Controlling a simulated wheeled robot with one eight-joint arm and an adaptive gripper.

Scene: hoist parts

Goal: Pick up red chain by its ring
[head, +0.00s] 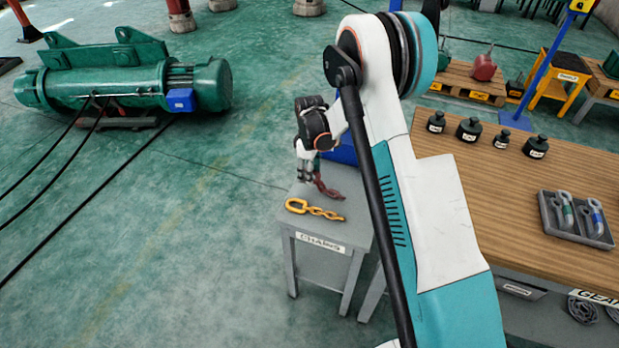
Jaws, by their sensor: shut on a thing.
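The red chain (328,190) is at the back of the small grey table (296,236) labelled CHAINS. Its upper end is at my gripper (310,178), which points down over the tabletop. My gripper is shut on the red chain; the grasped ring itself is too small and partly hidden to make out. The chain's lower links hang or rest near the tabletop; I cannot tell if they touch it. A yellow chain with a large ring (297,206) lies on the table in front of the red chain.
My arm hides the table's right side and part of a blue object (342,155) behind it. A wooden workbench (463,170) with several dark weights and a shackle tray (577,237) stands right. A green hoist (105,85) sits far left. Floor left of the small table is clear.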

